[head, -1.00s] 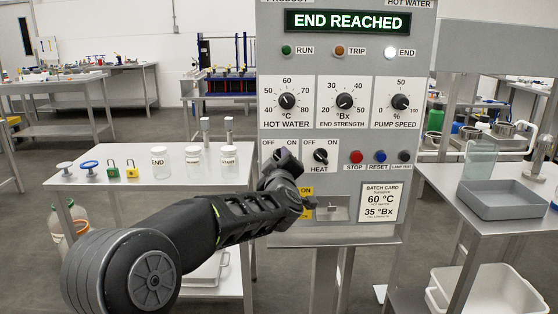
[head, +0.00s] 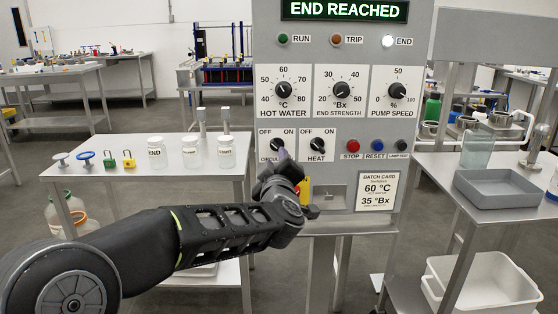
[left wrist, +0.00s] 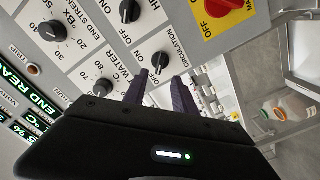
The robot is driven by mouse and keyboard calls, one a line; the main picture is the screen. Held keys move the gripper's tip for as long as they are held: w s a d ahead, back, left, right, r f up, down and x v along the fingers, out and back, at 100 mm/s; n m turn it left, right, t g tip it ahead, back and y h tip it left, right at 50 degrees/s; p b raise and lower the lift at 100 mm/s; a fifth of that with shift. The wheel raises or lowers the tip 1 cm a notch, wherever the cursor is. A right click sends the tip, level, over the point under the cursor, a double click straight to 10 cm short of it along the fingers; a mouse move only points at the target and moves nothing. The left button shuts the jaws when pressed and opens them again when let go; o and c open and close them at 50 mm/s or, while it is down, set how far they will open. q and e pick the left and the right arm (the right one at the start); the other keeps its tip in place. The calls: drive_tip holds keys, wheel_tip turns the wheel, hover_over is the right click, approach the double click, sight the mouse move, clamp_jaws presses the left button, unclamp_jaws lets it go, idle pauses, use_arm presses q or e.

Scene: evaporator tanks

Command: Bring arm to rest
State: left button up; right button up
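The grey control panel (head: 345,60) reads END REACHED, with its END lamp lit white. My left gripper (head: 280,160) is in front of the panel's lower left, just below the CIRCULATION knob (head: 278,143), which it partly overlaps. The left wrist view shows its two dark fingers (left wrist: 160,78) apart with nothing held between them. The CIRCULATION knob (left wrist: 160,61) shows beyond the fingertips with a visible gap. The HEAT knob (head: 317,145) is clear, to the right. My right gripper is in neither view.
A steel table (head: 120,177) with labelled jars and padlocks stands left. At right, a table holds a grey tray (head: 495,188) and a glass beaker (head: 477,150). A red switch on a yellow plate (left wrist: 241,12) is near the gripper. A white bin (head: 480,285) is low right.

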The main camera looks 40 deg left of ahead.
use_arm(q)
drive_tip(key=w+d+f+m+h+p, duration=0.1)
drive_tip(key=w+d+f+m+h, duration=0.1)
drive_tip(key=d+f+m+h, duration=0.35)
drive_tip(key=w+d+f+m+h+p, duration=0.1)
drive_tip(key=w+d+f+m+h, duration=0.1)
drive_tip(key=d+f, duration=0.7)
drive_tip(key=s+d+f+m+g+h+p, duration=0.1)
drive_tip(key=s+d+f+m+g+h, duration=0.15)
drive_tip(key=d+f, duration=0.4)
drive_tip(key=s+d+f+m+g+h+p, duration=0.1)
drive_tip(key=s+d+f+m+g+p, duration=0.2)
drive_tip(key=f, duration=0.7)
drive_tip(key=s+d+f+g+h+p, duration=0.1)
drive_tip(key=s+d+f, duration=0.3)
drive_tip(key=s, duration=0.5)
drive_tip(key=s+d+f+m+g+h+p, duration=0.1)
drive_tip(key=s+d+f+g, duration=0.3)
drive_tip(key=s, duration=0.6)
drive_tip(key=s+d+f+g+h+p, duration=0.2)
drive_tip(key=s+d+f, duration=0.3)
drive_tip(key=s+f, duration=0.3)
drive_tip(key=shift+s+d+m+g+p, duration=0.15)
drive_tip(key=shift+s+m+g+p, duration=0.25)
drive_tip(key=shift+s+g+p, duration=0.4)
drive_tip(key=shift+s+t, duration=0.1)
drive_tip(key=shift+t, duration=0.15)
